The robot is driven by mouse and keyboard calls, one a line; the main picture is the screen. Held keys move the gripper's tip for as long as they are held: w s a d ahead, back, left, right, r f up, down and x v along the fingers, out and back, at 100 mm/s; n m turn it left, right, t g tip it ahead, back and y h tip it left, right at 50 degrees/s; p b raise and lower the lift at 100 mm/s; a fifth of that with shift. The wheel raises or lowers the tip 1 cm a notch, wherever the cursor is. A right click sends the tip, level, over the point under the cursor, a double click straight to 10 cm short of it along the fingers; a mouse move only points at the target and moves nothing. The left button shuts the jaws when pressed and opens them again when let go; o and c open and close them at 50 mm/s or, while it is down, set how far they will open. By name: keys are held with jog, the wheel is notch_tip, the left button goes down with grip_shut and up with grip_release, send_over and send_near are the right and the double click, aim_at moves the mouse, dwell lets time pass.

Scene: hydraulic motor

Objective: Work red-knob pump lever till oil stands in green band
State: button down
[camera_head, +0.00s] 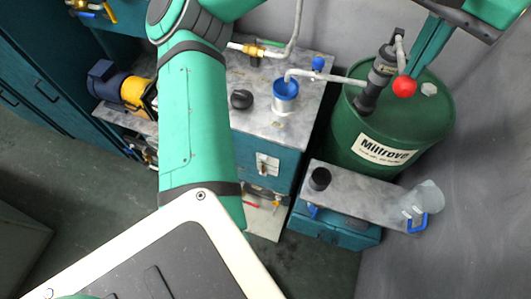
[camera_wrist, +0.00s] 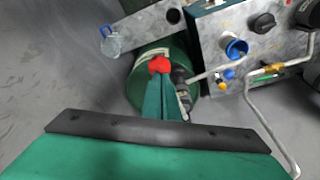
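The red knob (camera_head: 404,86) is beside the dark hand pump (camera_head: 376,82) on top of the green drum (camera_head: 432,117). The pump's lever is mostly hidden behind my gripper. My gripper (camera_head: 412,73) reaches in from the upper right, its teal fingers close together with no clear gap. Their tips are at the red knob, and I cannot tell whether they touch it. In the wrist view, the red knob (camera_wrist: 160,64) shows just beyond the fingertips (camera_wrist: 163,76), which partly cover it. I cannot make out an oil level or a green band.
A pipe (camera_head: 330,77) runs from the pump to a blue-rimmed filler (camera_head: 285,92) on the grey tank top (camera_head: 250,75). A low bench (camera_head: 355,192) in front of the drum holds a black cup (camera_head: 320,178) and a clear jug (camera_head: 424,196). A yellow-and-blue motor (camera_head: 133,91) stands left.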

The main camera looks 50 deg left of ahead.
notch_tip(320, 180, down, 11)
jog(key=shift+f, duration=0.15)
dwell(0.9)
notch_tip(320, 180, up, 14)
jog(key=shift+f, duration=0.1)
dwell(0.8)
jog(key=shift+f, duration=0.1)
dwell(0.6)
notch_tip(320, 180, down, 14)
jog(key=shift+r, duration=0.2)
dwell(1.1)
notch_tip(320, 180, up, 14)
jog(key=shift+f, duration=0.1)
dwell(0.8)
